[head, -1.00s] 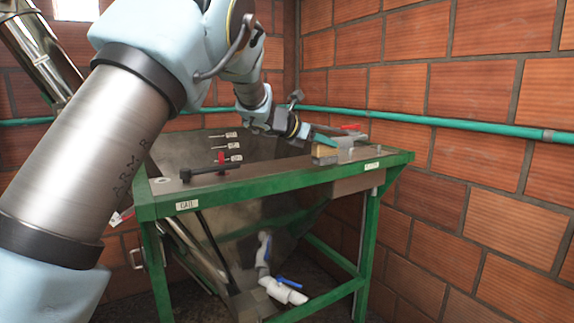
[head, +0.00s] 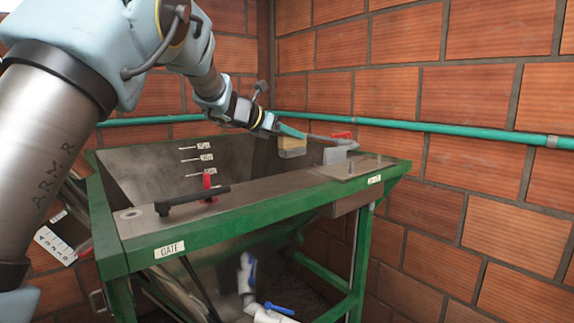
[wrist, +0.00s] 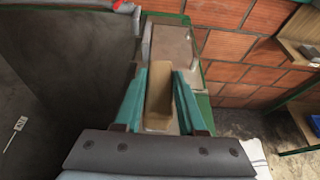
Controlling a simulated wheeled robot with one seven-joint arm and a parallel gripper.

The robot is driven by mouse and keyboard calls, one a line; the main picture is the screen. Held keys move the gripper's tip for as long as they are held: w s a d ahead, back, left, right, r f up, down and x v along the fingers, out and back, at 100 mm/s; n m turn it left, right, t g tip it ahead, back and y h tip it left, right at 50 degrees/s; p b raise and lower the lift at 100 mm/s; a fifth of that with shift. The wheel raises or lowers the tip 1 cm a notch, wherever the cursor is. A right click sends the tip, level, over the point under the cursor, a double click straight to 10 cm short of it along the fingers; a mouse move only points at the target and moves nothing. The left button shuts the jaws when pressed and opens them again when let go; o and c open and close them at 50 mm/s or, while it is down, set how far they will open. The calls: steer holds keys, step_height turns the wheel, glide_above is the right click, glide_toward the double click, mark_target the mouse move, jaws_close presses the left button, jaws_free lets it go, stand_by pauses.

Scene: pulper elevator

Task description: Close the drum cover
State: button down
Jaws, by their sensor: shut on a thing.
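My gripper (head: 290,132) has teal fingers and is shut on a tan block (head: 292,147) over the back right part of the bench. In the wrist view the block (wrist: 160,105) sits between the two fingers (wrist: 161,78). The block appears raised above the metal top. A flat brownish metal plate with several upright studs (head: 356,166) lies at the right end of the bench; the wrist view shows a similar plate (wrist: 171,45) beyond the fingers. I cannot tell for certain which part is the drum cover.
The green-framed bench (head: 270,216) holds a sloping metal hopper (head: 150,165). A black handle (head: 190,200) and a red lever (head: 207,184) stand at its front left. A grey fitting (head: 338,153) sits behind the studded plate. A brick wall and teal pipe (head: 450,131) run behind.

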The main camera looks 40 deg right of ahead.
mark_target(291, 156)
steer(key=shift+f+p, duration=0.5)
steer(key=shift+f, duration=2.75)
steer(key=shift+f, duration=0.2)
steer(key=shift+c, duration=2.4)
jaws_free()
steer(key=shift+r, duration=0.1)
